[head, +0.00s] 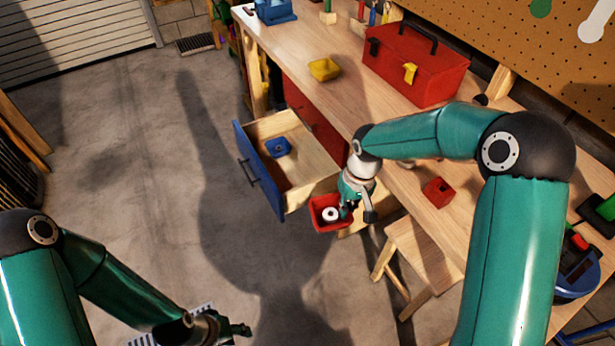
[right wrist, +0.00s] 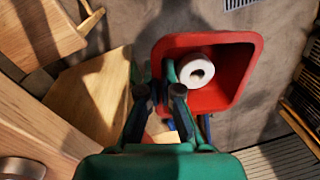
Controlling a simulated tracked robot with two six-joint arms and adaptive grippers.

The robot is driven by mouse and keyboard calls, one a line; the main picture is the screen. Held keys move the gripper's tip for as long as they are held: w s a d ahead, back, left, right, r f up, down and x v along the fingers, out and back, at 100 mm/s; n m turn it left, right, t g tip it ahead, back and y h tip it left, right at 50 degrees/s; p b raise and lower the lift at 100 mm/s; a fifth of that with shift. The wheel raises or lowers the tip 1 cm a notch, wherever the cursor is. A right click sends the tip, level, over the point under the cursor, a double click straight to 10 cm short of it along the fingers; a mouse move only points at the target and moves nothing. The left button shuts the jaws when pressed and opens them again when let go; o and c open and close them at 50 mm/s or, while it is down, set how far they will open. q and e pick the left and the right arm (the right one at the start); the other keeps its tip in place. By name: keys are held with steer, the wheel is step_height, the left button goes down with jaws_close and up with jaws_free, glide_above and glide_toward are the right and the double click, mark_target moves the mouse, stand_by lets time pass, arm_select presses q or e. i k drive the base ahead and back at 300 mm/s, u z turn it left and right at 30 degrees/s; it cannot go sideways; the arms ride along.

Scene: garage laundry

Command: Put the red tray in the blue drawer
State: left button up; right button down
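The red tray (head: 331,228) hangs in the air just right of the near end of the open blue drawer (head: 256,168). A white roll (head: 330,213) lies in the tray. My right gripper (head: 349,207) is shut on the tray's wall; in the right wrist view the fingers pinch the left side of the red tray (right wrist: 236,84). The drawer has a blue front and wooden sides, and a small blue tray (head: 278,147) sits inside it. My left gripper (head: 240,329) is low at the left, above the floor, far from the drawer; its finger opening is unclear.
The wooden workbench (head: 315,40) carries a yellow tray (head: 324,69), a red toolbox (head: 414,68) and a small red block (head: 438,192). A wooden stool (head: 424,248) stands below the bench, right of the held tray. The floor left of the drawer is clear.

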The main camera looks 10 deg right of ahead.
mark_target(298, 179)
steer(key=k, duration=0.55)
steer(key=u, duration=0.4)
steer(key=i, duration=0.7)
steer(key=u, duration=0.65)
steer(key=i, duration=0.9)
steer(key=z, duration=0.6)
steer(key=i, duration=0.55)
steer(key=z, duration=0.5)
steer(key=k, duration=0.8)
steer(key=z, duration=0.2)
steer(key=i, duration=0.75)
